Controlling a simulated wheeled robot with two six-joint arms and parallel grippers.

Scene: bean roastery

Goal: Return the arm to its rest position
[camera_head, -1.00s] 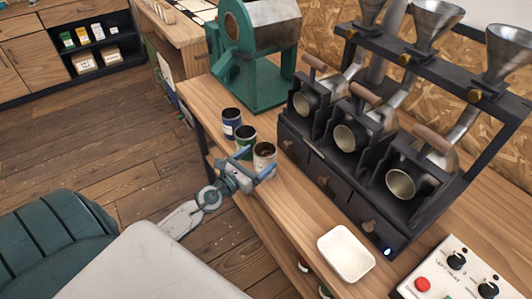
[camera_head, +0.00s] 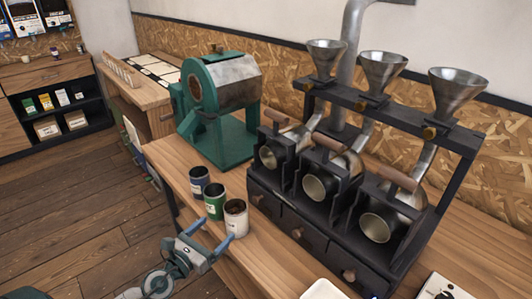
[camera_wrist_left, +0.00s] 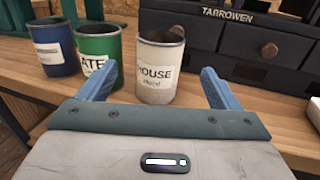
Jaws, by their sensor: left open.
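My left gripper (camera_head: 205,247) is open and empty, its blue fingers apart, just in front of the white can (camera_head: 237,220). In the left wrist view, my left gripper (camera_wrist_left: 157,88) has the white can (camera_wrist_left: 160,68), labelled HOUSE, standing upright on the bench beyond and between its fingers. The can's open top shows dark contents. I cannot tell from the head view whether the fingers touch it. My right gripper is in neither view.
A green can (camera_head: 215,203) and a blue can (camera_head: 199,182) stand beside the white one on the wooden bench (camera_head: 262,262). A green roaster (camera_head: 232,140) stands behind. A dark machine with steel funnels (camera_head: 290,220) stands right. Floor is open at left.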

